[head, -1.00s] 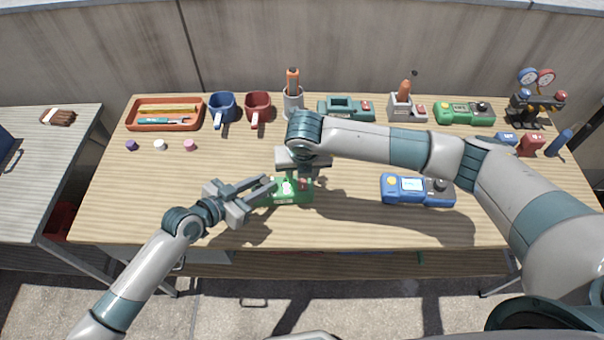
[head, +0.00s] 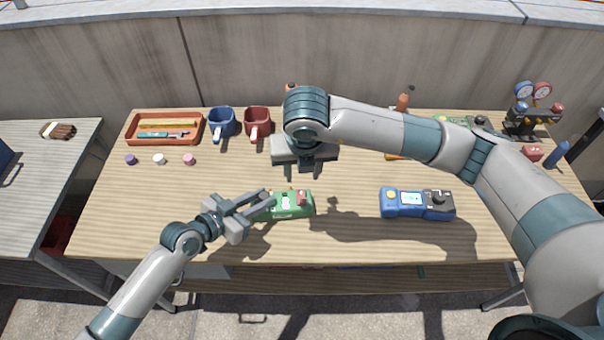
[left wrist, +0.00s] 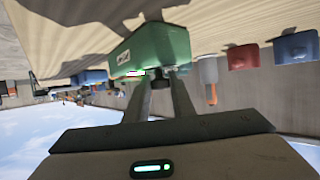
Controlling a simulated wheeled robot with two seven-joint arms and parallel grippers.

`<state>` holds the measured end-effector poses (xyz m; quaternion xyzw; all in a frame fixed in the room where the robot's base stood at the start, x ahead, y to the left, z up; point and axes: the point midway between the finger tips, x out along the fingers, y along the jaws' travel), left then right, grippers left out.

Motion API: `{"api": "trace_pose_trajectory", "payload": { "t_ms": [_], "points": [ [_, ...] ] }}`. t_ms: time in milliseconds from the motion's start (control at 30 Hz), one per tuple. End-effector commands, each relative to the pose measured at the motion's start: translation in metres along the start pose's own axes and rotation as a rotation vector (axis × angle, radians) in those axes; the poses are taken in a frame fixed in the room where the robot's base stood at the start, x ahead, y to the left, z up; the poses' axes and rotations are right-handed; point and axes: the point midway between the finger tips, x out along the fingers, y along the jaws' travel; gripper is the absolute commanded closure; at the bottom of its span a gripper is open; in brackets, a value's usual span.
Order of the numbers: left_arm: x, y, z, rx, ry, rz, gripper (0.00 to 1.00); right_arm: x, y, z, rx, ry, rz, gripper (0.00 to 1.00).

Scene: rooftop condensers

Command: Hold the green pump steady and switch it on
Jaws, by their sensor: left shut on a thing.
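The green pump (head: 290,206) lies near the front middle of the table, with a red switch (head: 303,197) at its right end. My left gripper (head: 266,203) is shut on the pump's left end. In the left wrist view the pump (left wrist: 152,48) shows at the fingertips of the left gripper (left wrist: 160,82). My right gripper (head: 305,158) hangs above the table behind the pump, apart from it. Its fingers are foreshortened and I cannot tell whether they are open. I cannot tell the switch's position.
A blue device (head: 417,204) with a dark knob stands to the right of the pump. My right arm hides part of the back row.

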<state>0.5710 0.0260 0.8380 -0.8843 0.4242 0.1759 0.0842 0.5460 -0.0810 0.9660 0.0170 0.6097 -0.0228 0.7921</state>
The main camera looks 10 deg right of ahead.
Motion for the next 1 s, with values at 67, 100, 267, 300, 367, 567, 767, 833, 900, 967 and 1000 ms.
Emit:
{"api": "trace_pose_trajectory", "payload": {
  "t_ms": [67,100,267,300,367,567,767,833,900,967,1000],
  "points": [
    [0.0,0.0002,0.0005,0.0,-0.001,0.0,1.0,-0.0003,0.0001,0.0,0.0,0.0,0.0,0.61],
    [0.0,0.0002,0.0005,0.0,-0.001,0.0,1.0,-0.0003,0.0001,0.0001,0.0,0.0,0.0,0.61],
    [0.0,0.0002,0.0005,0.0,-0.001,0.0,1.0,-0.0002,0.0002,0.0002,0.0,0.0,0.001,0.61],
    [0.0,0.0002,0.0005,0.0,-0.001,0.0,1.0,-0.0001,0.0002,0.0002,0.0,-0.001,0.001,0.61],
    [0.0,0.0002,0.0005,0.0,-0.001,0.0,0.68,-0.0001,0.0003,0.0002,0.0,0.0,0.001,0.61],
    [0.0,0.0001,0.0003,0.0,-0.001,0.0,0.56,0.0,0.0003,0.0002,0.0,-0.001,0.001,0.61],
    [0.0,0.0,0.0002,0.0,0.0,0.0,0.39,0.0,0.0003,0.0002,0.0,-0.001,0.001,0.61],
    [-0.0001,0.0,0.0001,0.0,0.0,0.0,0.39,0.0,0.0003,0.0002,0.0,-0.001,0.001,0.61],
    [-0.0001,0.0,0.0001,0.0,0.0,0.0,0.39,0.0,0.0003,0.0002,0.0,-0.001,0.001,0.61],
    [-0.0001,0.0,0.0001,0.0,0.0,0.0,0.39,0.0,0.0003,0.0003,0.0,-0.001,0.001,0.61],
    [-0.0005,-0.0001,0.0,0.0,0.0,0.0,0.39,-0.0002,0.0003,0.0003,0.0,-0.001,0.001,0.61]
  ]
}}
